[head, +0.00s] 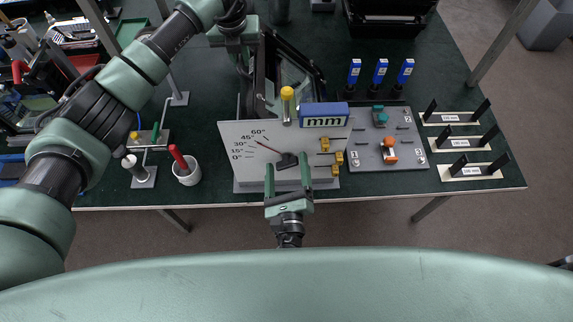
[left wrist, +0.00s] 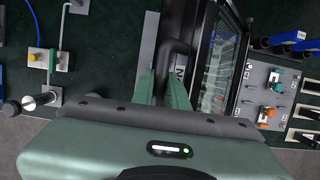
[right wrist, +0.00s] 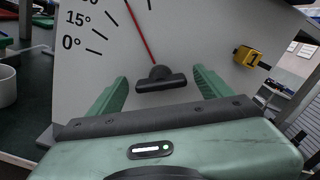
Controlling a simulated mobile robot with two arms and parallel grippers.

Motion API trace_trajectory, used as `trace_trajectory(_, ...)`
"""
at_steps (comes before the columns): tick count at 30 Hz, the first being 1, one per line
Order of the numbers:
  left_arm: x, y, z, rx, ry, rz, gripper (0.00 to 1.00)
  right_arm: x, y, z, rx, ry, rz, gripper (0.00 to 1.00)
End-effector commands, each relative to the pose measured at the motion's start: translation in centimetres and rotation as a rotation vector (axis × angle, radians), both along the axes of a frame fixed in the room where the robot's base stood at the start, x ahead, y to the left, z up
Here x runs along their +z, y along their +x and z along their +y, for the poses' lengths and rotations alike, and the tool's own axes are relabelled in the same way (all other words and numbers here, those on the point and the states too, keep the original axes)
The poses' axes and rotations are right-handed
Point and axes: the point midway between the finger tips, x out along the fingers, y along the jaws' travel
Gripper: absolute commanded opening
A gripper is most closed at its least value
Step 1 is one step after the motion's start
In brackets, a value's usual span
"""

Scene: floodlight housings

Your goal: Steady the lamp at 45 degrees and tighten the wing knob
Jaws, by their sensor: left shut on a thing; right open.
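The lamp (head: 285,75) is a black housing with a glass face, tilted behind the white angle panel (head: 225,170). It also shows in the left wrist view (left wrist: 219,65). My left gripper (head: 246,70) is shut on the lamp's black tubular handle (left wrist: 174,50), seen between its fingers in the left wrist view. The black wing knob (head: 287,160) sits on the panel, with a red needle (head: 266,147) pointing near the 45 mark. My right gripper (head: 287,174) is open in front of the knob; its fingers stand either side below the knob's bar (right wrist: 161,82), apart from it.
A white cup (head: 187,173) with a red-handled tool stands left of the panel. A grey board (head: 385,150) with switches, blue-topped tools (head: 381,72) and several labelled holders (head: 465,143) lie to the right. A yellow-capped post (head: 287,100) and blue mm block (head: 324,115) stand by the panel's top.

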Motion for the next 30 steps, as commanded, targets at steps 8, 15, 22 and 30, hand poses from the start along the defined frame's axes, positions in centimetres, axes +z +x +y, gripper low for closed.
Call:
trace_trajectory(8,-0.24,-0.16,-0.18,-0.002,-0.003,0.005,0.0,-0.1,0.46,0.01,0.001,0.0,0.002,0.8)
trace_trajectory(15,-0.25,-0.15,-0.19,-0.002,-0.003,0.005,0.0,-0.09,0.44,0.01,0.001,0.0,0.002,0.35)
trace_trajectory(22,-0.24,-0.17,-0.22,-0.002,-0.003,0.005,0.0,-0.11,0.42,0.03,0.001,0.007,0.002,0.18)
trace_trajectory(30,-0.25,-0.17,-0.26,-0.002,-0.004,0.005,0.0,-0.1,0.44,0.02,0.001,0.095,0.002,0.18)
